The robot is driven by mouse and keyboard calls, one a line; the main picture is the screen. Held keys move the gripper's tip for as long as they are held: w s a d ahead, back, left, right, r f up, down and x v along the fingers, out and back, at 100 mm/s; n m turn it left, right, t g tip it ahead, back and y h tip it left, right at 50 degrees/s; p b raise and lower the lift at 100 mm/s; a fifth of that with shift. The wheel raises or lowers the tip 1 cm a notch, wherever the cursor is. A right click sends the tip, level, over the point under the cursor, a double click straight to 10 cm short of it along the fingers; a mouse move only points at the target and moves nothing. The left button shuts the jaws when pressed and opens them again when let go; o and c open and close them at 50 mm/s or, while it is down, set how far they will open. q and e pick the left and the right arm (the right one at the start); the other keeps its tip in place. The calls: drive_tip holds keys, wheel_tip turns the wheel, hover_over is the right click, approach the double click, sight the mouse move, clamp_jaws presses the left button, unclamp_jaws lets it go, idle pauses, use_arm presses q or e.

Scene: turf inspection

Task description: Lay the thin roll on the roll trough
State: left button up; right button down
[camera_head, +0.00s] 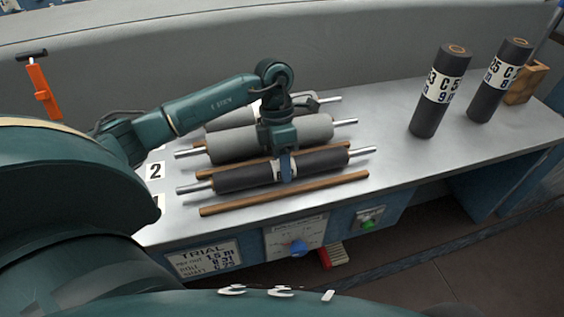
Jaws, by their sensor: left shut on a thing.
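The thin roll (325,163) is a dark cylinder with bare metal shaft ends and lies left to right near the bench front. My left gripper (286,172) comes down from above and is shut on the middle of it. Two brown wooden strips, one in front (285,193) and one mostly hidden behind the roll, look like the rails of the roll trough. The roll appears between them; I cannot tell whether it touches the bench or hangs just above it. My right gripper is not in view.
A thicker grey roll (313,130) lies just behind, with another grey roll (225,122) further back. Two dark labelled cylinders (427,117) (487,100) stand upright at the right, near a wooden block (526,82). The metal bench (385,125) is clear between. A number 2 card (155,171) lies left.

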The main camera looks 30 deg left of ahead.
use_arm(q)
drive_tip(key=o, duration=1.5)
drive_tip(key=shift+c, duration=0.2)
drive_tip(key=v, duration=1.3)
drive_tip(key=shift+r, duration=0.2)
drive_tip(key=shift+s+f, duration=0.1)
